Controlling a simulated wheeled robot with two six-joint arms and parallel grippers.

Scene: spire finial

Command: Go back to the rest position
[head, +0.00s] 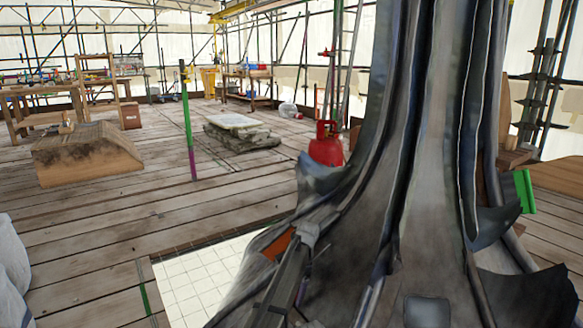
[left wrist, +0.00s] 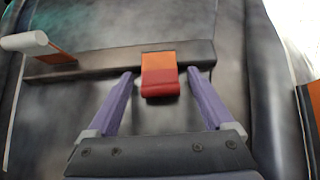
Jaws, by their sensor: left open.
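The tall, fluted grey spire finial (head: 410,180) fills the right half of the head view. A dark bar (left wrist: 105,62) lies across its grey surface in the left wrist view. A red and orange block (left wrist: 160,75) sits on the bar. My left gripper (left wrist: 160,73) has two purple fingers, spread open on either side of the block, with gaps to it. A pale cylinder (left wrist: 25,42) and an orange patch (left wrist: 55,58) are at the bar's left end. I cannot make out my left gripper in the head view. My right gripper is in neither view.
A red gas bottle (head: 326,148) stands behind the spire. A green and purple post (head: 188,125), a wooden block (head: 85,155) and stacked slabs (head: 240,132) stand on the plank floor. White tiles (head: 190,275) lie beside the spire's foot. Open floor lies to the left.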

